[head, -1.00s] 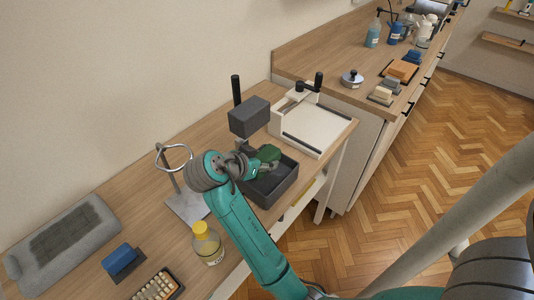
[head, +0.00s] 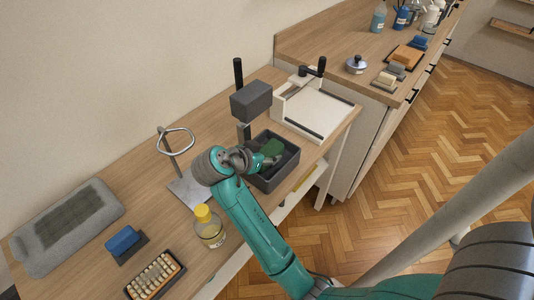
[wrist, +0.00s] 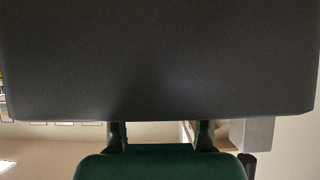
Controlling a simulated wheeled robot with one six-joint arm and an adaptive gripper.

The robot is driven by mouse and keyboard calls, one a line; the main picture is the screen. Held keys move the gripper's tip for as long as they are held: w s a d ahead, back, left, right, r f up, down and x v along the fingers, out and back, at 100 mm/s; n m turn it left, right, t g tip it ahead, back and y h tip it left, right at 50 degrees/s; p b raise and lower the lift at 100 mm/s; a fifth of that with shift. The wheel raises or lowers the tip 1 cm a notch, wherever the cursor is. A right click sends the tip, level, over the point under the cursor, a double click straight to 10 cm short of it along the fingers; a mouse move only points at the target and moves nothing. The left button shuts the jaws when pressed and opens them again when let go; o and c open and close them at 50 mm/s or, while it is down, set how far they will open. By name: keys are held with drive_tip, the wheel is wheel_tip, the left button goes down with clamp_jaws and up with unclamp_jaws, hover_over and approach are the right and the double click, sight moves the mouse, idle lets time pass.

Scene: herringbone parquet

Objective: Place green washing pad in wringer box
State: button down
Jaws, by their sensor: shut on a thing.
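My gripper (head: 266,158) is shut on the green washing pad (head: 272,147), over the dark grey wringer box (head: 284,174). The box is open-topped and stands near the front edge of the wooden counter. The pad seems at or just above the rim; its lower side is hidden, so I cannot tell whether it touches the box. A grey press block (head: 251,99) on a post hangs above and behind the pad. In the wrist view both fingers (wrist: 160,135) meet the pad (wrist: 160,165), and a dark surface, likely the block (wrist: 160,60), fills the top.
A white tray with a black handle (head: 312,110) stands just right of the box. A ring stand (head: 176,145) and a yellow-capped bottle (head: 209,228) are to the left. A blue-topped block (head: 122,241) and a grey mat (head: 68,225) lie farther left.

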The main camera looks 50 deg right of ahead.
drive_tip(key=shift+f, duration=0.25)
drive_tip(key=shift+c, duration=1.9)
unclamp_jaws()
drive_tip(key=shift+r, duration=0.1)
drive_tip(key=shift+r, duration=2.95)
